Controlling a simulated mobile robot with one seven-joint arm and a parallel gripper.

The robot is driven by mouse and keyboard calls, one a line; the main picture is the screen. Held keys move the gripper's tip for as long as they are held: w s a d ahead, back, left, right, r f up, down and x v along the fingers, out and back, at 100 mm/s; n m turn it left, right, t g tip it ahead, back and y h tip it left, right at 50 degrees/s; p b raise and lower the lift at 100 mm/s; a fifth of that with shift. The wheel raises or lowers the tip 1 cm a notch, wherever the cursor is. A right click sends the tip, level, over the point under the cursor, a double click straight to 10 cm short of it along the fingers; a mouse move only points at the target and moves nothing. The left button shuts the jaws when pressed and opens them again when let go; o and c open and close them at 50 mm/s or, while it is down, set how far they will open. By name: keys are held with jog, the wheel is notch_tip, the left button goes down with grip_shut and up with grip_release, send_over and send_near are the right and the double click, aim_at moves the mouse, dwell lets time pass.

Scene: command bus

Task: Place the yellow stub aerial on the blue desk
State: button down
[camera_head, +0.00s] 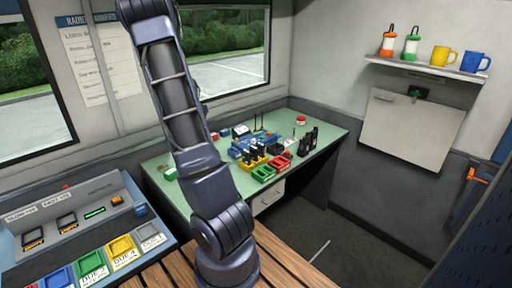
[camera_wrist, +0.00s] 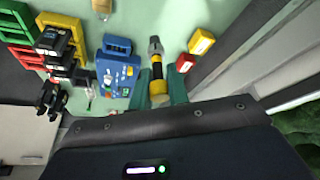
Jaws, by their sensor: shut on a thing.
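The yellow stub aerial (camera_wrist: 157,72), yellow with black bands and a dark tip, is between the two teal fingers of my gripper (camera_wrist: 158,90) in the wrist view. The gripper is shut on it, above the green table top. Its lower end is partly hidden by the gripper body. In the head view my arm crosses the picture, and I cannot make out the gripper or the aerial. A blue-framed console desk (camera_head: 152,208) stands at the lower left of the head view, with blue, green, yellow and grey panels.
The green table (camera_head: 325,127) holds red, green and yellow bins (camera_wrist: 55,28), black handsets (camera_wrist: 55,98) and a blue radio (camera_wrist: 121,72). Yellow and red boxes (camera_wrist: 201,41) lie close right of the aerial. A wall shelf (camera_head: 425,70) holds lanterns and mugs.

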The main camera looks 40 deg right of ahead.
jog(key=s+d+r+m+g, duration=0.1)
jog(key=s+d+r+m, duration=0.25)
jog(key=s+d, duration=0.8)
jog(key=m, duration=0.1)
send_over(236, 163)
jog(key=shift+h, duration=0.4)
notch_tip(236, 163, down, 20)
jog(key=shift+w+d+f, duration=0.1)
jog(key=shift+f, duration=0.15)
jog(key=shift+f, duration=0.1)
jog(key=c, duration=1.3)
grip_release()
jog(key=shift+c, duration=0.2)
